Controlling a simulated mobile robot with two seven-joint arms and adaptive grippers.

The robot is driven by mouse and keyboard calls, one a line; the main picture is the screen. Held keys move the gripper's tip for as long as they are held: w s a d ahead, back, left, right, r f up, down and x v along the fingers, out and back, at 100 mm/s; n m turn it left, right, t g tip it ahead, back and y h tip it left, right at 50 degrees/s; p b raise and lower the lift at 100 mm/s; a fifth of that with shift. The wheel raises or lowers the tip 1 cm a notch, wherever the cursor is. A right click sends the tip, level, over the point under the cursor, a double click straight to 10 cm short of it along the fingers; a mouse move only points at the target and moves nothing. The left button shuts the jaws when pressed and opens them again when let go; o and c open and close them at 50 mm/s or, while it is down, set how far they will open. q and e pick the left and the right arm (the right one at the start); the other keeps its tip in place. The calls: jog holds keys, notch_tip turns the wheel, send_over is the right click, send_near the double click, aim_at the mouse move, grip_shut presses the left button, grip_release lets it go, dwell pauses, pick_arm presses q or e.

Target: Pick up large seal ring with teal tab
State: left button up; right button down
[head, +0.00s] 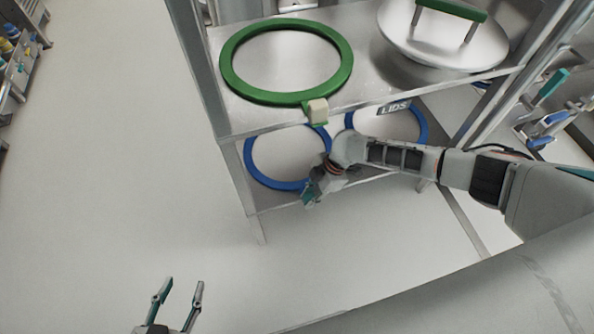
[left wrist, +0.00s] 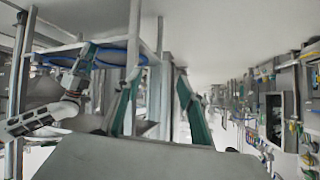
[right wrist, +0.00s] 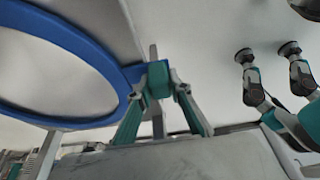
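The large blue seal ring (head: 262,181) lies on the lower shelf at the left, partly hidden by the upper shelf. In the right wrist view the blue ring (right wrist: 85,48) fills the left side, and its teal tab (right wrist: 158,76) sticks out at the shelf edge. My right gripper (head: 309,198) is at that edge; in its wrist view the fingers (right wrist: 161,88) close in on both sides of the teal tab and appear to touch it. My left gripper (head: 181,288) is open and empty over the floor, well apart from the rack; its fingers (left wrist: 157,88) are spread.
A green ring (head: 233,85) with a beige tab (head: 318,111) and a metal lid (head: 440,48) with a green handle (head: 452,9) sit on the upper shelf (head: 370,100). Another blue ring (head: 423,126) lies behind my right arm. The floor (head: 110,150) at left is clear.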

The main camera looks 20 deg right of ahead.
pick_arm(q)
jog(key=shift+s+f, duration=0.1)
jog(key=shift+f, duration=0.1)
pick_arm(e)
jog(key=r, duration=0.1)
jog(key=r+p, duration=0.1)
jog(key=r, duration=0.1)
jog(key=shift+w+r, duration=0.2)
jog(key=shift+r, duration=0.1)
pick_arm(q)
jog(key=shift+d+r+b, duration=0.2)
jog(key=shift+b, duration=0.4)
pick_arm(e)
jog(key=d, duration=1.8)
jog(key=shift+w, duration=0.15)
pick_arm(q)
jog(key=shift+w+r, duration=0.1)
jog(key=shift+w, duration=0.1)
